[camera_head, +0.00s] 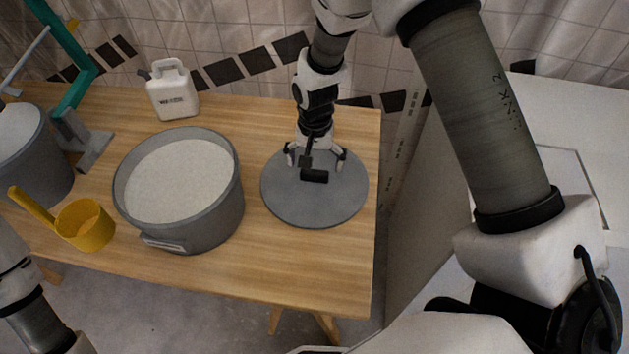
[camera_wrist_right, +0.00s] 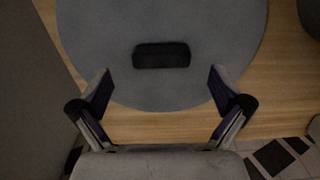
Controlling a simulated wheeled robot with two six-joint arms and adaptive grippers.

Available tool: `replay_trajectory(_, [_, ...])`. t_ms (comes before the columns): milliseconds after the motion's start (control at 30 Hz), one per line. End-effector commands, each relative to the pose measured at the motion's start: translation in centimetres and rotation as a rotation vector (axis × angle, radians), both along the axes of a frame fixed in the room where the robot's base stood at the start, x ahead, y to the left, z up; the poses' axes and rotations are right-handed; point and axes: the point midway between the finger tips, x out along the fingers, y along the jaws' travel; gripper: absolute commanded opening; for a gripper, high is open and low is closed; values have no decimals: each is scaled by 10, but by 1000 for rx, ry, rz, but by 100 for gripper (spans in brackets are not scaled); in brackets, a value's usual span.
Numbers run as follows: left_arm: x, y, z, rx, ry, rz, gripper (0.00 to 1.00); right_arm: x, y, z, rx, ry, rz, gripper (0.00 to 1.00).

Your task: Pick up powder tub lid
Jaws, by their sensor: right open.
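The powder tub lid (camera_head: 312,208) is a flat grey disc with a black handle (camera_head: 314,176) at its middle. It lies on the right part of the wooden table. In the right wrist view the lid (camera_wrist_right: 210,35) fills the upper middle, with its black handle (camera_wrist_right: 161,55) crosswise. My right gripper (camera_head: 315,160) is over the lid, its two fingers spread wide and nothing between them. In the right wrist view the handle lies ahead of the open fingertips (camera_wrist_right: 160,78). The grey powder tub (camera_head: 210,225) stands open left of the lid, full of white powder. My left gripper does not show.
A yellow scoop (camera_head: 90,228) lies left of the tub. A white jug (camera_head: 173,92) stands behind it. Another grey tub (camera_head: 35,165) and a teal stand (camera_head: 72,45) are at the far left. The table (camera_head: 300,265) is clear in front of the lid.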

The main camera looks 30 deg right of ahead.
Motion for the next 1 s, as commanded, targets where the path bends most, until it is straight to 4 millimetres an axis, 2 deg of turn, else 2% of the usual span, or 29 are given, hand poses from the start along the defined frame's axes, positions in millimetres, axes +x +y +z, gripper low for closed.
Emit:
replay_trajectory(100, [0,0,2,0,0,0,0,-1,1,-24,-1,4,0,100])
replay_trajectory(200, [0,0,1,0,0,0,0,0,0,-36,0,1,0,100])
replay_trajectory(433, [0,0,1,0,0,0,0,0,1,-39,0,0,0,100])
replay_trajectory(567, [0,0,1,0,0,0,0,0,1,-39,0,0,0,54])
replay_trajectory(600, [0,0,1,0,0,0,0,0,0,-39,0,0,0,40])
replay_trajectory(633, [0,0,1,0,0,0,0,0,0,-39,0,0,0,33])
replay_trajectory(900, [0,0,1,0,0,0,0,0,1,-39,0,1,0,33])
replay_trajectory(1000, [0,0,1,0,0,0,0,0,0,-34,0,0,0,33])
